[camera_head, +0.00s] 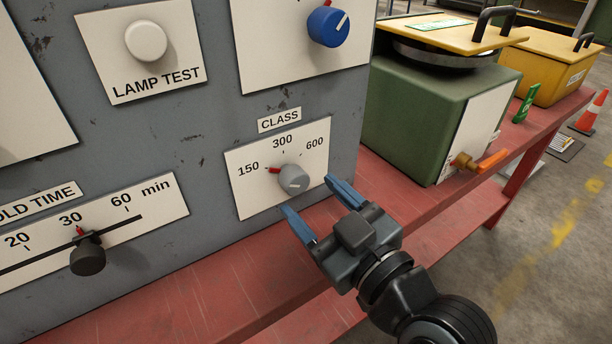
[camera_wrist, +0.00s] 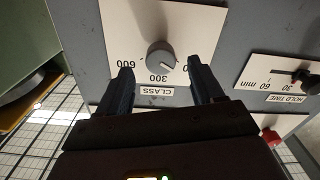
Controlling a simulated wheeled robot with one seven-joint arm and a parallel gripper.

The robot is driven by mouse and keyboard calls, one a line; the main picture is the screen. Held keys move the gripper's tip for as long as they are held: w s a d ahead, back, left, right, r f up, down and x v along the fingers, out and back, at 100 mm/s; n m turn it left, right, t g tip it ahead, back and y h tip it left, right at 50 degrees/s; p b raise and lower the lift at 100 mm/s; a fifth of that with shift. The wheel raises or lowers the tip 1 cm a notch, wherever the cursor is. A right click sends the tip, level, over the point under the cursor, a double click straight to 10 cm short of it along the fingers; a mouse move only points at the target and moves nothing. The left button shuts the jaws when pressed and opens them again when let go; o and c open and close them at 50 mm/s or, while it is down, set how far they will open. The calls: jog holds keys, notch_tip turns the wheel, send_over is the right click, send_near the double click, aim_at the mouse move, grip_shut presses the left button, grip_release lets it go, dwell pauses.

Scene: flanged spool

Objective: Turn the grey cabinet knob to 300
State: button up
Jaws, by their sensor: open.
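The grey knob (camera_head: 293,180) is on a white plate (camera_head: 255,203) labelled CLASS, with marks 150, 300 and 600. A small red pointer at the knob's upper left points towards the 150 side, left of 300. My gripper (camera_head: 310,197) is open, with its blue fingers apart in front of the plate, one low left and one right of the knob. In the wrist view the picture is upside down; the knob (camera_wrist: 159,57) shows between and beyond the fingertips of my gripper (camera_wrist: 158,68). I cannot tell any contact. The 150 mark is hidden there.
A blue knob (camera_head: 328,27) is above, a LAMP TEST button (camera_head: 146,40) upper left, and a black HOLD TIME slider (camera_head: 88,258) lower left. The red bench (camera_head: 215,290) runs below the panel. A green box (camera_head: 415,115) with an orange-handled valve stands to the right.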

aim_at(300, 187)
jog(key=shift+x, duration=2.6)
jog(key=shift+c, duration=0.5)
jog(key=c, duration=1)
jog(key=shift+o, duration=0.2)
